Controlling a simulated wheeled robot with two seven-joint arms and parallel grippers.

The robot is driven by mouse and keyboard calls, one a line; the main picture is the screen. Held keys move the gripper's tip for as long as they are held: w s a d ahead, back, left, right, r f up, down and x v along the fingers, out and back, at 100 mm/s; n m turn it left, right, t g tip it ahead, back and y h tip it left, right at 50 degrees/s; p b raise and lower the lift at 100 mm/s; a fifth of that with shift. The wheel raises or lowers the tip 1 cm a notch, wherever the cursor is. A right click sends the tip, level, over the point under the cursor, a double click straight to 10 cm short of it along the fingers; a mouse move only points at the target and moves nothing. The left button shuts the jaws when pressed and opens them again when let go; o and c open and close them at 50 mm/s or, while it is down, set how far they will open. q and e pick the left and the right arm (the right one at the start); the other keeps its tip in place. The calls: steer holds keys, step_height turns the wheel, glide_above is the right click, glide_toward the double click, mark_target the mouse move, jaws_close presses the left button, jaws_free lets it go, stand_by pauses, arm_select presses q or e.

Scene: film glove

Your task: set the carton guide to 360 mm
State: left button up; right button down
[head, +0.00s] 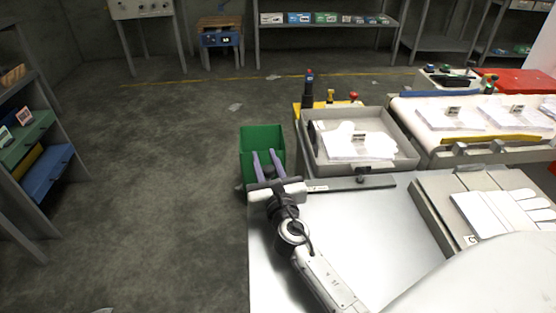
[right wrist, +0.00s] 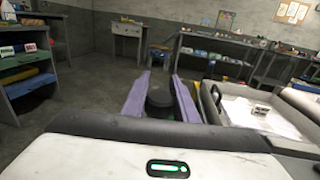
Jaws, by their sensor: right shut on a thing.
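My right gripper (head: 265,153) has two purple fingers and reaches past the far left corner of the metal table, in front of the green bin. In the right wrist view the fingers (right wrist: 159,82) stand on both sides of a black rounded knob (right wrist: 159,96), and the gripper is shut on it. The knob is hidden from the head camera. A dark bar (head: 375,183) with a small pale label runs along the table's far edge, beside the gripper. I cannot read any scale, or tell for sure which part is the carton guide. My left gripper is not in view.
A green bin (head: 262,138) stands beyond the gripper. A grey tray (head: 405,161) with white film gloves stands behind the bar, and a conveyor (head: 410,112) lies to its right. A grey box (head: 437,203) with a white glove is at right. The metal table (head: 285,262) is largely bare.

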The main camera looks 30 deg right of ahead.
mark_target(270, 174)
steer(key=c, duration=1.4)
jaws_free()
steer(key=v, duration=1)
steer(key=shift+s, duration=0.2)
